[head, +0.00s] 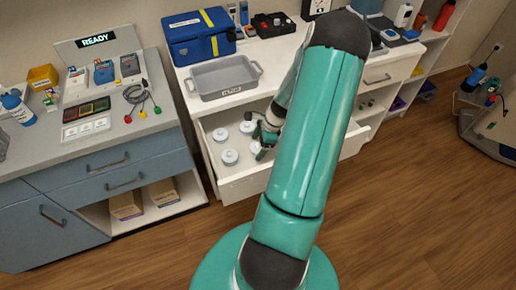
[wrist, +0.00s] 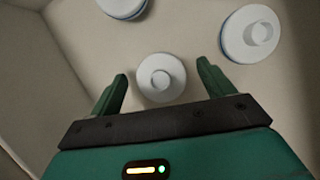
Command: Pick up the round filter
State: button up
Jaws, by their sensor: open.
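Several round white filters with raised centre hubs lie in an open white drawer (head: 240,187). In the wrist view, one round filter (wrist: 161,77) lies between and just beyond the fingertips. A second filter (wrist: 251,34) is at the upper right, and a third (wrist: 122,6) is cut off at the top edge. In the head view, one filter (head: 230,157) is left of my gripper (head: 262,143), which is inside the drawer. My gripper (wrist: 161,82) is open, its two green fingers apart with nothing held. My arm hides the drawer's middle in the head view.
A grey tray (head: 222,93) and a blue case (head: 197,37) stand on the counter above the drawer. The drawer's front panel (head: 247,187) and side walls surround my gripper. A blue cabinet (head: 85,190) stands to the left.

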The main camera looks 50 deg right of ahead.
jog(key=shift+w+f, duration=0.1)
jog(key=shift+f, duration=0.2)
jog(key=c, duration=1.1)
jog(key=shift+o, duration=0.2)
jog(key=shift+r, duration=0.1)
